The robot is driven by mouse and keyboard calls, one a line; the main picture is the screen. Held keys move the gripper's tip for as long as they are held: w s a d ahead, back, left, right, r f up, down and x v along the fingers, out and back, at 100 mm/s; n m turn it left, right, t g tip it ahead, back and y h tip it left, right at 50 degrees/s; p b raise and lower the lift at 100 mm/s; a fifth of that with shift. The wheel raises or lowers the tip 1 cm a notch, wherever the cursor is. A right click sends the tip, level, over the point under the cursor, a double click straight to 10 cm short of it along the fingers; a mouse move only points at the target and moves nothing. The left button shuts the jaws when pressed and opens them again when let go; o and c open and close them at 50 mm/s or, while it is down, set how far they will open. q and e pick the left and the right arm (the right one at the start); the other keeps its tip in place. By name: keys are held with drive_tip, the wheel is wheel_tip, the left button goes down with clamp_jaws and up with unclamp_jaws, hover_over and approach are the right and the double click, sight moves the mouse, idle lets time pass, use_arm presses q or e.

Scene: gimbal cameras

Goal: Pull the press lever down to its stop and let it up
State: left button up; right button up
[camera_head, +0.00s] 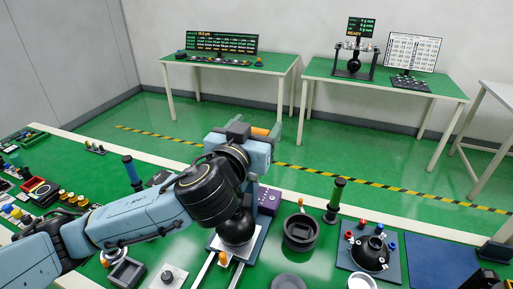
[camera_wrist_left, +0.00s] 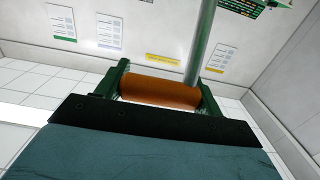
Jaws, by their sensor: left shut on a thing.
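The press lever's orange handle (camera_head: 260,131) shows at the end of my left arm in the head view. In the left wrist view the handle (camera_wrist_left: 160,91) lies crosswise between the two green fingers of my left gripper (camera_wrist_left: 162,88), which is shut on it. A grey metal rod (camera_wrist_left: 201,45) runs upward at the handle's right end. In the head view my left gripper (camera_head: 262,134) is raised well above the bench, and my arm hides most of the press. My right gripper is not in view.
Several small parts lie at the left. Two green tables (camera_head: 320,68) stand beyond the striped floor line.

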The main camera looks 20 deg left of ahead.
use_arm(q)
drive_tip(key=shift+r, duration=0.3)
drive_tip(key=shift+s+f+b, duration=0.3)
drive_tip(key=shift+s+f, duration=0.1)
drive_tip(key=shift+s, duration=0.25)
drive_tip(key=shift+s+a+f, duration=0.1)
drive_tip(key=shift+s+f, duration=0.05)
drive_tip(key=shift+s, duration=0.45)
drive_tip(key=shift+s+f+b, duration=0.4)
drive_tip(key=shift+s, duration=0.2)
drive_tip(key=shift+s+f+b, duration=0.35)
drive_tip(key=shift+s, duration=0.25)
